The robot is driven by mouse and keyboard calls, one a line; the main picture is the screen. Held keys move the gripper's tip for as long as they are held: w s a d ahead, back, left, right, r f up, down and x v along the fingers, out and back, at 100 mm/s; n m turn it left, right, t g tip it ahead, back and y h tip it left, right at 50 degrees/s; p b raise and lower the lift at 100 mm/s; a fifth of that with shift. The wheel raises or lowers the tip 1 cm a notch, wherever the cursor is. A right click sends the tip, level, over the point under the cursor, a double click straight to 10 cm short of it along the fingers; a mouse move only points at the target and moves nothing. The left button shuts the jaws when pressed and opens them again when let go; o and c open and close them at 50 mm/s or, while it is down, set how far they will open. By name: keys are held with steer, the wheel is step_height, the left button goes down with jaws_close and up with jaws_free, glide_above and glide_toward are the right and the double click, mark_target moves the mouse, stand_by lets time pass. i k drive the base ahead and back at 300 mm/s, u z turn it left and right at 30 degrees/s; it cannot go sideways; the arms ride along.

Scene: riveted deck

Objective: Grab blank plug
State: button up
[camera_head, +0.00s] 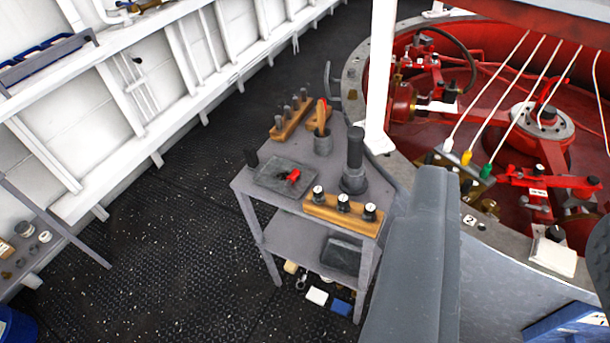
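I cannot tell for sure which thing is the blank plug. Three black plug-like pieces with pale tops (343,203) stand in a row on a wooden block (328,213) at the front edge of a grey metal cart (240,184). Several grey plug-like pieces (287,113) stand on another wooden block (277,133) at the cart's back. All these pieces look upright. I see no gripper fingers that I can make out, and nothing is seen held.
A white post (380,70) rises behind. A red pit (480,80) with cables lies right. Floor (150,250) left is clear.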

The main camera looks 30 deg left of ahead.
mark_target(291, 179)
steer(key=z, duration=0.1)
steer(key=i, duration=1)
steer(key=u, duration=0.1)
